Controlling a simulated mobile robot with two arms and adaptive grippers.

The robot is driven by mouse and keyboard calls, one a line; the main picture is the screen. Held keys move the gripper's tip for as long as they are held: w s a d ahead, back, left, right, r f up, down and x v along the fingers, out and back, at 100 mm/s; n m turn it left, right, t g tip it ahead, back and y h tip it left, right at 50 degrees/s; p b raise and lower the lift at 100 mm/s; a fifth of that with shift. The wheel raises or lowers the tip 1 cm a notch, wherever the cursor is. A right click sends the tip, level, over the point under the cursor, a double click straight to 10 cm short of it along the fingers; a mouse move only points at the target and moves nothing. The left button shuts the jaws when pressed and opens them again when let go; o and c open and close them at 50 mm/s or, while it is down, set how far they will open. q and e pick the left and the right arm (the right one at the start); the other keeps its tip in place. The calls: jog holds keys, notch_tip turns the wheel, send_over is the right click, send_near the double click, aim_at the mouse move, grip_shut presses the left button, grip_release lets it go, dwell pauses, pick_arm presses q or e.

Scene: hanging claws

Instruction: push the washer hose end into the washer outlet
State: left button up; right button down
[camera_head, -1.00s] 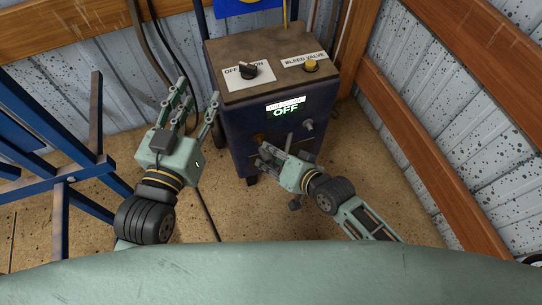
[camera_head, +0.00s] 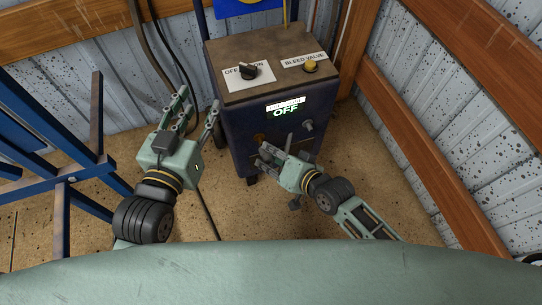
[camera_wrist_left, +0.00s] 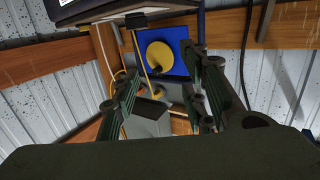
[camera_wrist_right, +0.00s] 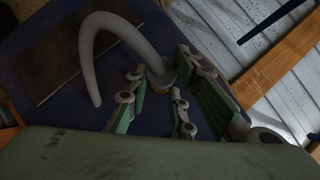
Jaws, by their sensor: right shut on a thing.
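The washer (camera_head: 237,127) is a dark blue cabinet with a brownish top and a lit OFF display. Its front has a brass fitting (camera_head: 260,138) at the left and a grey fitting (camera_head: 308,125) at the right; I cannot tell which is the outlet. My right gripper (camera_head: 277,144) is close to the front, between these fittings. In the right wrist view a curved grey hose (camera_wrist_right: 88,60) has its collared end (camera_wrist_right: 160,77) at the fingertips, and the gripper is shut on it. Whether the end touches an outlet is unclear. My left gripper (camera_head: 198,97) is open and empty, left of the washer.
The washer top carries a black knob (camera_head: 249,72) and a yellow bleed valve button (camera_head: 311,66). A blue metal frame (camera_head: 62,180) stands at the left. A wooden rail and metal wall (camera_head: 430,150) bound the right. Dark cables run down behind my left gripper.

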jog(key=shift+w, duration=0.15)
jog(key=shift+w+a, duration=0.1)
jog(key=shift+w, duration=0.05)
pick_arm(q)
jog(key=shift+d+r+t, duration=0.2)
jog(key=shift+r+t, duration=0.1)
jog(key=shift+r, duration=0.1)
pick_arm(e)
jog(key=shift+w+a, duration=0.15)
jog(key=shift+w, duration=0.3)
